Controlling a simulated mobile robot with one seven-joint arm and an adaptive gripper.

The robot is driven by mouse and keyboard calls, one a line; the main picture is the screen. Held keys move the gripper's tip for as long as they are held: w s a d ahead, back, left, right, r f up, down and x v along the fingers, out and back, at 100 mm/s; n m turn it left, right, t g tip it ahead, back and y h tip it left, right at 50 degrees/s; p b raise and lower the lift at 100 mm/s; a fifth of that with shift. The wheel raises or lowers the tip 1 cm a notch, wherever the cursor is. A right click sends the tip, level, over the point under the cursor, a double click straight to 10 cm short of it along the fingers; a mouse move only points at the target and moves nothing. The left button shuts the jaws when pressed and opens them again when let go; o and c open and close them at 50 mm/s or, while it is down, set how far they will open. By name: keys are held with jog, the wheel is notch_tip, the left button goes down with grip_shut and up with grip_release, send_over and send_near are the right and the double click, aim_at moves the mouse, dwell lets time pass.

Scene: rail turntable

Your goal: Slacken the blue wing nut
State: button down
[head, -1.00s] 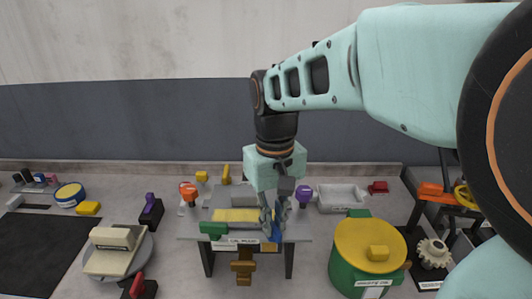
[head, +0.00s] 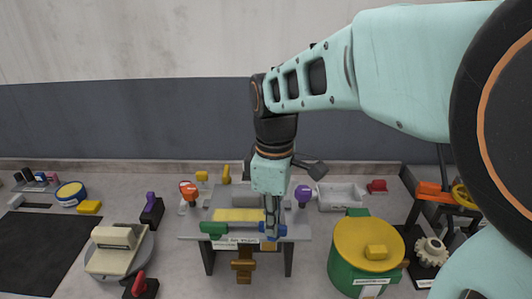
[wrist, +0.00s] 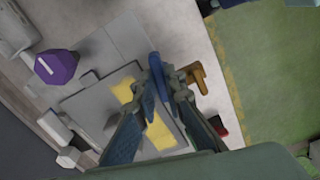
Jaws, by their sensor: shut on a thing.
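The blue wing nut (head: 268,231) is at the front right of the raised grey stand (head: 190,236). In the wrist view the blue wing nut (wrist: 161,79) sits between the two fingertips. My gripper (head: 272,232) reaches down from above and is shut on it. In the wrist view my gripper (wrist: 162,84) has a finger on each side of the nut. The nut's lower part and any stud under it are hidden.
A green block (head: 213,228) is at the stand's front left. A purple knob (head: 303,193) stands close by on the right. An orange-brown handle (head: 243,266) sticks out below the front. A green drum with a yellow lid (head: 366,240) stands to the right.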

jog(key=shift+n, duration=0.9)
jog(key=c, duration=2)
grip_release()
